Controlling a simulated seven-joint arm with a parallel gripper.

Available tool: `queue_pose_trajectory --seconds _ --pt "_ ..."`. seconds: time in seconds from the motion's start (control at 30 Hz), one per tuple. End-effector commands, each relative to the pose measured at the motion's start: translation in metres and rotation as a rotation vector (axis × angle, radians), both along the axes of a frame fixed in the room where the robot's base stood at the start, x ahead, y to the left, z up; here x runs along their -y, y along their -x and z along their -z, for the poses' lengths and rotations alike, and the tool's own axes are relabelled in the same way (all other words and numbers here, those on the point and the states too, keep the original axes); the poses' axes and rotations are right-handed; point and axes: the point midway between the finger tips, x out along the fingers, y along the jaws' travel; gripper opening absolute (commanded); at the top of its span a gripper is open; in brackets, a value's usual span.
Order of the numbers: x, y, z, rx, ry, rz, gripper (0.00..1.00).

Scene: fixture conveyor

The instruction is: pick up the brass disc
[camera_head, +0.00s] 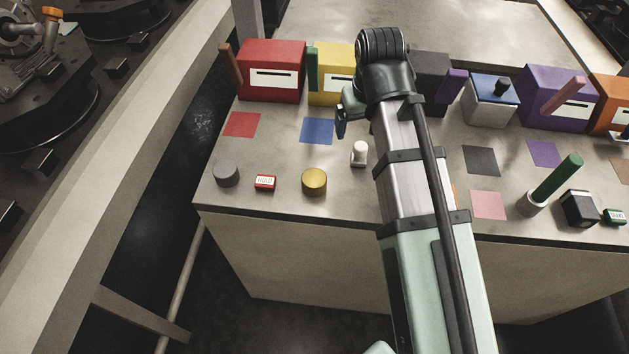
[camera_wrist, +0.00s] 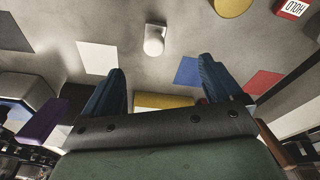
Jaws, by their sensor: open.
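The brass disc (camera_head: 314,181) is a short gold cylinder standing on the table near its front edge, between a red HOLD block and a small white piece. In the wrist view the disc (camera_wrist: 232,5) is cut off by the top edge. My gripper (camera_wrist: 160,82) shows two blue fingers spread apart with nothing between them. In the head view my gripper (camera_head: 341,121) is partly hidden by my wrist, behind and to the right of the disc and apart from it.
A grey cylinder (camera_head: 226,173) and the red HOLD block (camera_head: 265,183) stand left of the disc. The white piece (camera_head: 359,153) stands to its right. Red (camera_head: 272,70) and yellow (camera_head: 330,72) boxes line the back. A green rod (camera_head: 557,178) stands at right.

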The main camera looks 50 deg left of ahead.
Motion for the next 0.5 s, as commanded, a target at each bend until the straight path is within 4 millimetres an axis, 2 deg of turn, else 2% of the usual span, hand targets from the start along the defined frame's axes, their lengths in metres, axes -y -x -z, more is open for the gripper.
queue_pose_trajectory --seconds 0.03,0.2,0.33,0.5 --pt "-0.003 0.024 -0.002 -0.012 0.007 -0.043 0.92" --pt "-0.01 0.082 -0.008 -0.047 0.034 -0.153 0.92" --pt "-0.01 0.108 -0.011 -0.064 0.048 -0.205 0.92" --pt "-0.01 0.122 -0.009 -0.072 0.058 -0.233 0.92"
